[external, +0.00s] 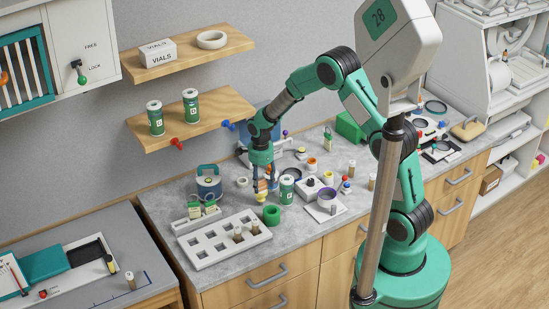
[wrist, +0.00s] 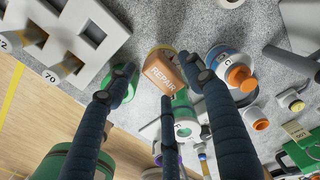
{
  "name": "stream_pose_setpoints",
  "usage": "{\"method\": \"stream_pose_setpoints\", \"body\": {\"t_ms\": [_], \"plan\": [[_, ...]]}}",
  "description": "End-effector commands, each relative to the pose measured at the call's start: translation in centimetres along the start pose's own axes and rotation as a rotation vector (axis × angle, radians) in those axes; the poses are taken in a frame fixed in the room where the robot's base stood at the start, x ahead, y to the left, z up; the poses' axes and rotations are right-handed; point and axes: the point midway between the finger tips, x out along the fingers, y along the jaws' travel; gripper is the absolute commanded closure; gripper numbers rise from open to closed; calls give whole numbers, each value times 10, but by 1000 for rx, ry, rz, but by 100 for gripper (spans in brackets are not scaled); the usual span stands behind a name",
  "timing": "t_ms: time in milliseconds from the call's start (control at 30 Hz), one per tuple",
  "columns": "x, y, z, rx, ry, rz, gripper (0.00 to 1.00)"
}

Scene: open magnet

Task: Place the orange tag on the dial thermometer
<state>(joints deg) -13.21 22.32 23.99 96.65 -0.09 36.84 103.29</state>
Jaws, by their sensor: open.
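The orange tag (wrist: 163,73), lettered REPAIR, shows between the fingers of my gripper (wrist: 166,76) in the wrist view. A yellow-rimmed round piece is partly visible behind it. In the external view my gripper (external: 264,187) points down low over the bench, with orange and yellow parts at its fingers. The fingers are spread around the tag; contact cannot be made out. I cannot identify the dial thermometer for certain. A round white piece with a blue rim and a C-like mark (wrist: 222,60) lies to the right of the tag in the wrist view, partly hidden by a finger.
A white tray with square holes (external: 211,250) lies at the bench's front left. A green ring (external: 271,215) and a green-labelled jar (external: 287,189) stand close to my gripper. A grey pot with a teal handle (external: 208,188) stands to the left. Several small items crowd the right.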

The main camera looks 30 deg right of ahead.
Motion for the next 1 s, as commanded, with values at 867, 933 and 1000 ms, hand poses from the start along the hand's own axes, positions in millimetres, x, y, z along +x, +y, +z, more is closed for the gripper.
{"method": "stream_pose_setpoints", "body": {"t_ms": [867, 933, 1000], "plan": [[-66, 0, 0, 0, 0, 0, 47], [-66, 0, 0, 0, 0, 0, 47], [-66, 0, 0, 0, 0, 0, 47]]}}
